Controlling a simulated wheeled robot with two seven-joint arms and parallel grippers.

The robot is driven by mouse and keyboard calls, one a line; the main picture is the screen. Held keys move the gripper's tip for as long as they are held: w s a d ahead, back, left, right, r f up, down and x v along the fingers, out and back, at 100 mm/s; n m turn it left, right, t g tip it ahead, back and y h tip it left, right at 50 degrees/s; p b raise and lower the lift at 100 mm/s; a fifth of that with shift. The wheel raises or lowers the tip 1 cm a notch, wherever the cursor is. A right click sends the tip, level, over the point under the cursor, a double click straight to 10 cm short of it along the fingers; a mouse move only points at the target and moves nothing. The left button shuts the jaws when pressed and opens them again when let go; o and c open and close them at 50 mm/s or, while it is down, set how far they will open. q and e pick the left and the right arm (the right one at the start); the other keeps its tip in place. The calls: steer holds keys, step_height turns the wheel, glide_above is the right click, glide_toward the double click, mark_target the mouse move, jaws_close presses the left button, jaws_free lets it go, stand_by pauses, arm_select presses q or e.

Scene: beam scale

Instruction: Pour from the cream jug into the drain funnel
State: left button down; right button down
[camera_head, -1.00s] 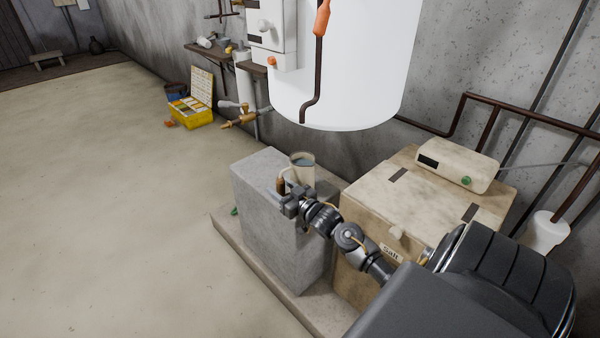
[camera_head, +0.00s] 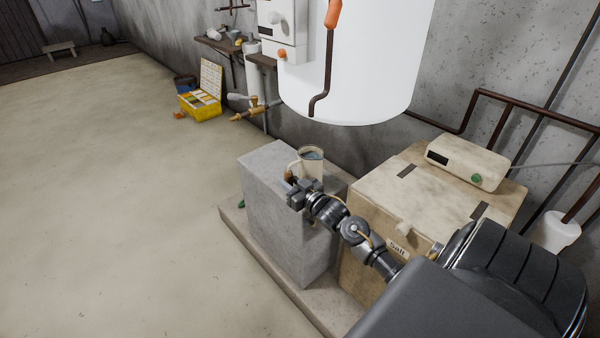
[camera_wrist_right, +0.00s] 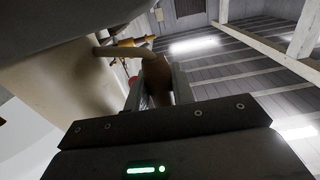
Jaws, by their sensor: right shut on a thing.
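The cream jug (camera_head: 313,168) is over or on top of the grey block and looks close to upright, with bluish liquid inside its rim. I cannot tell whether it touches the block. My right gripper (camera_head: 290,187) is at the near left side of the jug, shut on its brown handle grip (camera_head: 287,175). In the right wrist view the brown grip (camera_wrist_right: 157,78) is between the two fingers, and the jug's pale body (camera_wrist_right: 60,75) fills the upper left. A white cup-shaped vessel (camera_head: 556,232) stands by pipes at the right; I cannot tell if it is the drain funnel. My left gripper is out of view.
The grey block (camera_head: 275,215) stands on a low plinth (camera_head: 237,222). Close to its right is a beige salt box (camera_head: 385,190) with a control unit (camera_head: 465,162) on top. A large white tank (camera_head: 360,70) hangs above and behind. The floor at left is open.

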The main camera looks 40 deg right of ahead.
mark_target(291, 175)
steer(key=shift+r, duration=0.15)
